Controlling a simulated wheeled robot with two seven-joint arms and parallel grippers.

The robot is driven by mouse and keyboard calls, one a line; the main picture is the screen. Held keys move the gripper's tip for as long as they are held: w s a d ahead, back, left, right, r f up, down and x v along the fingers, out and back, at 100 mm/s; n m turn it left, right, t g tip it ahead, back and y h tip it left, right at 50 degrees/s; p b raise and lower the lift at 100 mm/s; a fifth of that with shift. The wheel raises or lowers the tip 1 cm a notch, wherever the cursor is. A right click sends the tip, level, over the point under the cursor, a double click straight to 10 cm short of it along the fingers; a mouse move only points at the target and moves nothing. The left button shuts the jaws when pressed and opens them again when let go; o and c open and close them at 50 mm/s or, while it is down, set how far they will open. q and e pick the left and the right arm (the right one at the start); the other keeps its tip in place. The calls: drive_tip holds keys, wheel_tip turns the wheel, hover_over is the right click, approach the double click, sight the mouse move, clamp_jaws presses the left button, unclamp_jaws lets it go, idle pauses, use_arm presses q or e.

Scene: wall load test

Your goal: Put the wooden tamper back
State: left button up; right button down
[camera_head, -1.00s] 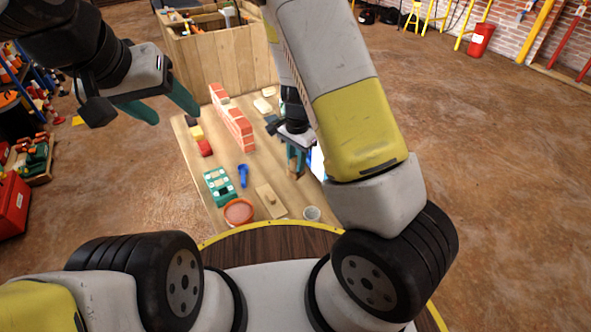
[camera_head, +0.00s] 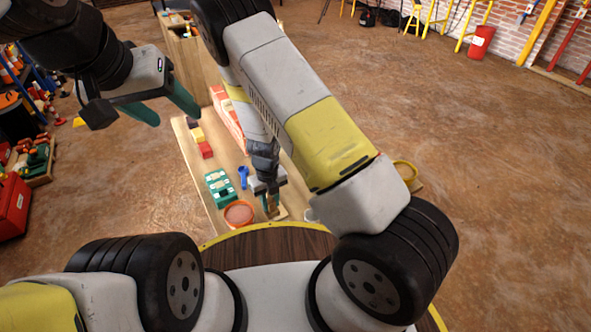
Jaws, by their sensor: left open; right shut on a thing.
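The wooden tamper (camera_head: 281,213), a flat pale wooden piece, lies near the front edge of the work table. It is mostly hidden by my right gripper. My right gripper (camera_head: 270,208) points down at it and is shut on its raised middle part; the contact itself is small and partly hidden. My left gripper (camera_head: 172,110) is open and empty, held high at the left of the table.
On the table (camera_head: 200,172) stand a red brick wall (camera_head: 226,112), a green box (camera_head: 219,188), a blue tool (camera_head: 243,176), an orange-rimmed bowl (camera_head: 238,214) and small coloured blocks (camera_head: 199,138). A wooden crate (camera_head: 187,52) stands behind. My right arm hides the table's right side.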

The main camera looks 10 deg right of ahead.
drive_tip(key=w+d, duration=0.3)
drive_tip(key=w+d+f, duration=0.1)
drive_tip(key=w+d, duration=0.2)
drive_tip(key=d, duration=0.1)
drive_tip(key=w+d, duration=0.3)
drive_tip(key=d, duration=0.1)
drive_tip(key=shift+w+f, duration=0.1)
drive_tip(key=shift+f, duration=0.1)
drive_tip(key=shift+w+d+f, duration=0.15)
drive_tip(key=shift+f, duration=0.75)
drive_tip(key=shift+w+d+f, duration=0.15)
drive_tip(key=shift+f, duration=0.7)
drive_tip(key=shift+f, duration=0.15)
drive_tip(key=c, duration=1.2)
unclamp_jaws()
drive_tip(key=shift+o, duration=0.2)
